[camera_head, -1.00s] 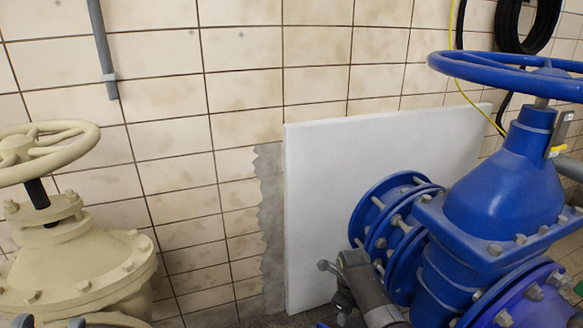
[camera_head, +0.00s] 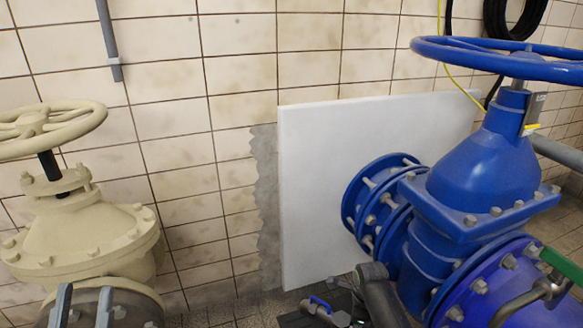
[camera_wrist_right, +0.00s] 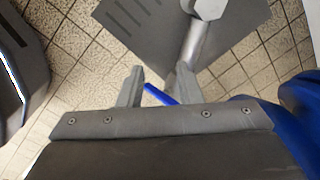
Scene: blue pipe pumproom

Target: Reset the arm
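The task names no object, only my arm. My left gripper (camera_head: 84,290) shows at the bottom left of the head view. Its two grey fingers point up and stand apart, with nothing seen between them. It appears in front of the lower part of the cream valve (camera_head: 85,235); I cannot tell if they touch. My right gripper (camera_wrist_right: 158,84) shows in the right wrist view, its two fingers apart. A blue lever (camera_wrist_right: 159,94) shows between the fingers, seemingly beyond them and not gripped.
A large blue valve (camera_head: 485,165) with a blue handwheel (camera_head: 440,50) stands at the right. A white panel (camera_head: 320,150) leans by the tiled wall (camera_head: 240,75). Tiled floor (camera_wrist_right: 75,45) shows below.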

